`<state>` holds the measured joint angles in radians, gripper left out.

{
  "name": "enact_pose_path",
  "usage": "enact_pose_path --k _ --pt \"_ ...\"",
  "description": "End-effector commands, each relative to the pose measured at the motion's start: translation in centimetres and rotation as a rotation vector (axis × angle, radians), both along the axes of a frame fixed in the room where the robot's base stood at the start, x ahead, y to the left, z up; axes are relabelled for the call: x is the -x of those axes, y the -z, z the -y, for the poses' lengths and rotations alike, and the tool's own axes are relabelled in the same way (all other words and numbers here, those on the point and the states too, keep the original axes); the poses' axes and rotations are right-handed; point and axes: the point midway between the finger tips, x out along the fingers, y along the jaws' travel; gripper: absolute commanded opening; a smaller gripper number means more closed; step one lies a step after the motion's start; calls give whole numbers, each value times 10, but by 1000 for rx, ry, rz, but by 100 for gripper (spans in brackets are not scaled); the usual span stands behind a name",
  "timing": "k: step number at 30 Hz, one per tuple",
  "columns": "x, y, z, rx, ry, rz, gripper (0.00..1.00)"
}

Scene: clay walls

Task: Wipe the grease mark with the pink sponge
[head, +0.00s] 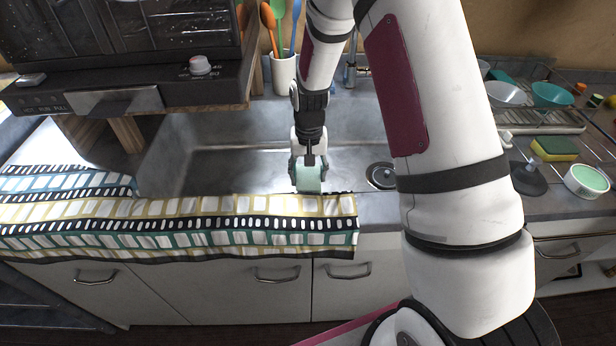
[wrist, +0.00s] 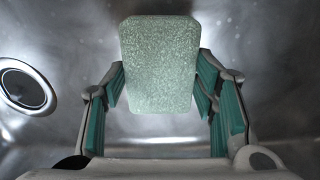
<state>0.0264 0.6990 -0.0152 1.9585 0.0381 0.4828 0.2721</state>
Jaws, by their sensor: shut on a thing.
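My gripper (head: 309,168) is shut on a pale green sponge (head: 309,181) over the front part of the metal sink (head: 190,145), just behind the patterned cloth on the counter edge. In the wrist view the same speckled block (wrist: 160,62) sits upright between the two teal-padded fingers, with bare grey metal around it. It looks pale green, not pink, and I see no pink sponge in either view. I cannot make out a grease mark; the gripper and sponge cover part of the sink. Whether the sponge touches the metal I cannot tell.
A film-strip-patterned cloth (head: 180,222) hangs over the counter front. The sink drain (head: 381,176) is right of my gripper. A utensil cup (head: 285,74) stands behind the sink. At right are a yellow-green sponge (head: 555,149), a green-filled bowl (head: 587,181) and a dish rack (head: 540,121).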

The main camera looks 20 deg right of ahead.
Motion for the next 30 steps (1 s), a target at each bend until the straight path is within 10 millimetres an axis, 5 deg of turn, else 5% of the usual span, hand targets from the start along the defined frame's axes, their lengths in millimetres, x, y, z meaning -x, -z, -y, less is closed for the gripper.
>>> enact_pose_path --k 12,30 --pt "4 -36 3 0 1 1 27" --pt "4 -38 3 0 0 1 27"
